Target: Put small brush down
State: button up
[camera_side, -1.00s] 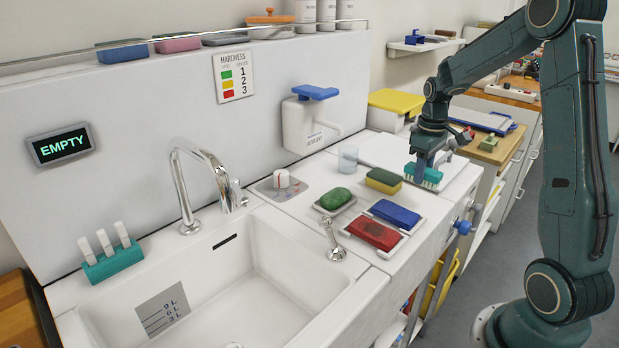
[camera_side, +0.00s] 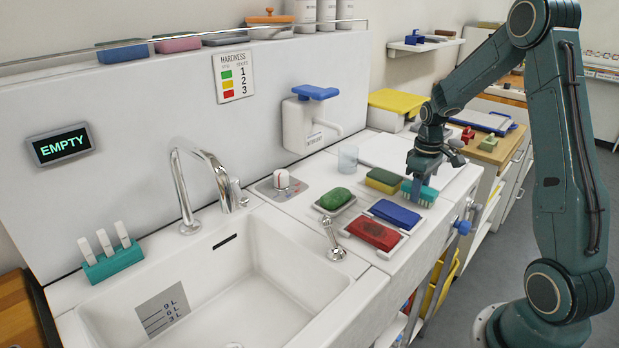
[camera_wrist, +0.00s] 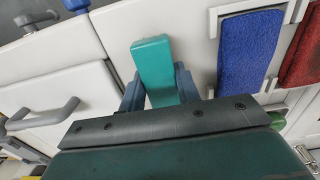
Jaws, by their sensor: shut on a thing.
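The small brush (camera_side: 421,193) has a teal body with pale bristles. My gripper (camera_side: 420,178) is shut on it, over the right part of the white counter, just right of the green-and-yellow sponge. In the wrist view the brush (camera_wrist: 154,68) shows as a teal block between the two fingers of my gripper (camera_wrist: 160,90). Whether its bristles touch the counter cannot be told. The blue pad (camera_wrist: 247,50) lies beside it, apart from it, in the wrist view.
Near the brush are the sponge (camera_side: 383,181), the blue pad (camera_side: 396,214), the red pad (camera_side: 374,234) and the green soap (camera_side: 335,198). A clear cup (camera_side: 348,158) stands behind. The sink (camera_side: 235,275) is at left. Some bare white counter lies behind the brush.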

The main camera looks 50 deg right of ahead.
jog(key=shift+f, duration=0.15)
jog(key=o, duration=0.9)
jog(key=shift+o, duration=0.2)
notch_tip(320, 180, up, 12)
jog(key=shift+r, duration=0.2)
dwell(0.4)
